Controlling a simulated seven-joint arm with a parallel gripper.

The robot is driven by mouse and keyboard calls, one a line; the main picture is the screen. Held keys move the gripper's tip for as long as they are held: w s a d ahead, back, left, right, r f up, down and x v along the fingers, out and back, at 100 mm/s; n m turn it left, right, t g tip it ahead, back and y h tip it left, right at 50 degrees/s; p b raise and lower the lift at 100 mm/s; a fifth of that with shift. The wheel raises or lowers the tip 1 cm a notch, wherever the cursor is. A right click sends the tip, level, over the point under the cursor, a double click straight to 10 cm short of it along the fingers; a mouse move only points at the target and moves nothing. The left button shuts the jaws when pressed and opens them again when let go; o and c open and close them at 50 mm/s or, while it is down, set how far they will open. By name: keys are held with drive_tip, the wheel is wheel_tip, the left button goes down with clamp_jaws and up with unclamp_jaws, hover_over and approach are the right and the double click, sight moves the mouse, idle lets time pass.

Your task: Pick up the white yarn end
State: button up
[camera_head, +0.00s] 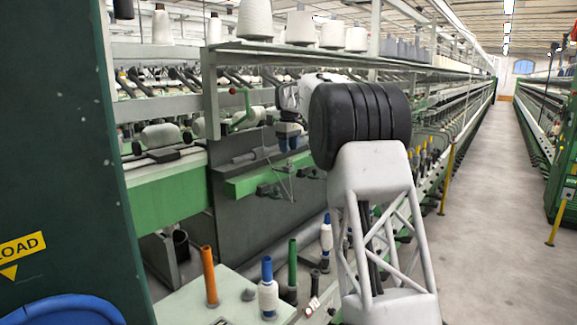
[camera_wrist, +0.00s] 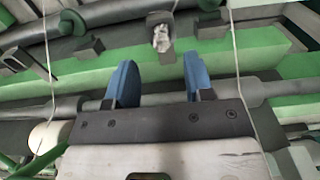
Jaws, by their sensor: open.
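In the wrist view, a small crumpled white tuft, which looks like the white yarn end (camera_wrist: 161,40), sits against a dark bracket on the green rail. My gripper (camera_wrist: 158,80) has two blue fingers spread wide apart, with nothing between them. The tuft appears beyond the fingertips, roughly in line with the gap; I cannot tell the exact distance. In the head view my gripper (camera_head: 289,134) is in front of the spinning frame, near the green rail. I cannot make out the yarn end there.
Thin pale threads run down at the left (camera_wrist: 48,65) and right (camera_wrist: 236,60) of the wrist view. A green rail (camera_head: 255,180) crosses the machine. Several white cones (camera_head: 256,18) stand on the shelf above. Coloured tubes (camera_head: 209,275) stand low in front. The aisle (camera_head: 455,215) is clear.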

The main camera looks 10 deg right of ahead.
sight(289, 160)
drive_tip(key=shift+f, duration=0.2)
drive_tip(key=shift+s+f, duration=0.1)
drive_tip(key=shift+f, duration=2.55)
drive_tip(key=c, duration=0.7)
